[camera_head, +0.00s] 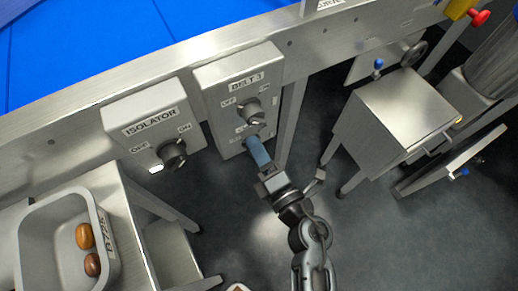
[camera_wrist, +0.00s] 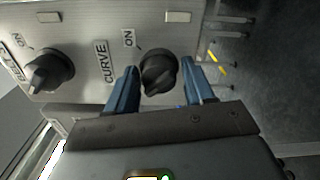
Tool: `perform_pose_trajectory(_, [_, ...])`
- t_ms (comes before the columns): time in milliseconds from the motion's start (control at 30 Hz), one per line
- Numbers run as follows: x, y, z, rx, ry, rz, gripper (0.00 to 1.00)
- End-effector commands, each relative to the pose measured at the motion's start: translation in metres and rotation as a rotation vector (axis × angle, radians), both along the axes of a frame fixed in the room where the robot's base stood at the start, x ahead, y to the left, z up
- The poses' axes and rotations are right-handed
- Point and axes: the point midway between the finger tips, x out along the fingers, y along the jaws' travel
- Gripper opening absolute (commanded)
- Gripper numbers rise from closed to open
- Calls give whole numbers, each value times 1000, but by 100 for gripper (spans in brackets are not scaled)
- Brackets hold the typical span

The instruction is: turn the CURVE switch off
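The CURVE switch is a dark round knob (camera_wrist: 158,73) in the wrist view, beside the CURVE label (camera_wrist: 104,62) and just below and right of an ON label (camera_wrist: 128,38). My gripper (camera_wrist: 162,78) has its two blue fingers apart, one on each side of this knob. A narrow gap seems to show at each side, and I cannot tell whether either finger touches. Which way the knob points is unclear. In the head view my gripper (camera_head: 257,150) reaches the lower part of the BELT 1 box (camera_head: 215,85) and hides most of the lower knob.
The BELT 1 knob (camera_head: 251,108) sits just above my gripper and also shows in the wrist view (camera_wrist: 48,72). The ISOLATOR box (camera_head: 125,110), with its knob (camera_head: 172,152), stands left.

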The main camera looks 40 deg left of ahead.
Motion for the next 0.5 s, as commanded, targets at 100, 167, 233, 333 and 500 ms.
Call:
perform_pose_trajectory(100, [0, 0, 1, 1, 0, 0, 64])
perform_pose_trajectory(167, [0, 0, 1, 1, 0, 0, 65])
perform_pose_trajectory(233, [0, 0, 1, 1, 0, 0, 65])
perform_pose_trajectory(333, [0, 0, 1, 2, 0, 0, 65])
perform_pose_trajectory(500, [-5, -12, 1, 1, 3, -1, 65])
